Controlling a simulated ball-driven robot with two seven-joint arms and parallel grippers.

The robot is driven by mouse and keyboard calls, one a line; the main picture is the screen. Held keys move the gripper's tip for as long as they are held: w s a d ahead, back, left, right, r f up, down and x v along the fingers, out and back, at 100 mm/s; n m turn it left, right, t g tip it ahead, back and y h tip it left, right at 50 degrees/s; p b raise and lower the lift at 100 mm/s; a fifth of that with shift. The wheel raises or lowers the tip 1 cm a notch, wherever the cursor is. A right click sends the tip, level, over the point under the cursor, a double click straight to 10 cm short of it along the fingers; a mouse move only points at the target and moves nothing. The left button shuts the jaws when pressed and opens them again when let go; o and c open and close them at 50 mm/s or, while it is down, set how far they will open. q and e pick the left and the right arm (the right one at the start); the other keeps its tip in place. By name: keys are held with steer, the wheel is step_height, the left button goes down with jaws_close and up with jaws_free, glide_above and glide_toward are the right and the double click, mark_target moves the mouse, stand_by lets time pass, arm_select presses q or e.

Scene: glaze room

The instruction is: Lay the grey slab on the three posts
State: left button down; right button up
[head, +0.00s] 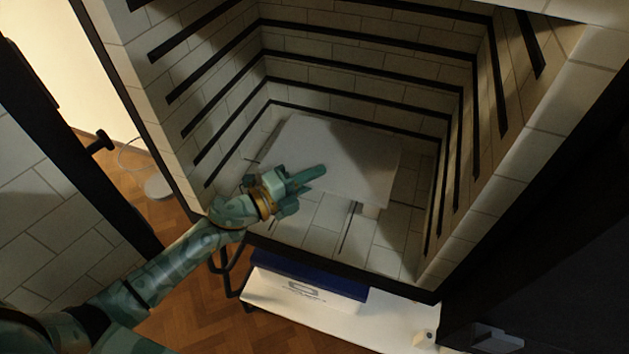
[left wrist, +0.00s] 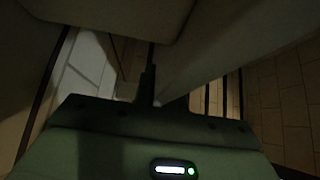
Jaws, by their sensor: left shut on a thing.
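The grey slab (head: 345,150) is inside the brick-lined kiln chamber, above its floor, and looks roughly level. My left gripper (head: 312,176) reaches in from the left and is shut on the slab's near left edge. A pale post (head: 370,210) shows under the slab's near right part; I cannot tell whether the two touch. The other posts are hidden, probably by the slab. In the left wrist view my gripper (left wrist: 150,90) is dark, with pale surfaces close around its fingers. My right gripper is not in view.
The kiln walls (head: 355,60) carry black horizontal bars on three sides. The kiln's front edge (head: 340,266) lies below my forearm. A white bench (head: 390,322) with a blue-and-white box (head: 310,270) stands in front. Kiln floor (head: 310,225) is bare near the front.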

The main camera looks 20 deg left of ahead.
arm_select(q)
steer(key=c, duration=1.5)
jaws_free()
steer(key=shift+s, duration=0.1)
steer(key=shift+o, duration=0.2)
steer(key=v, duration=0.7)
steer(key=shift+s+a+p, duration=0.15)
steer(key=shift+s+p, duration=0.05)
steer(key=shift+p, duration=0.2)
steer(key=shift+s+f, duration=0.1)
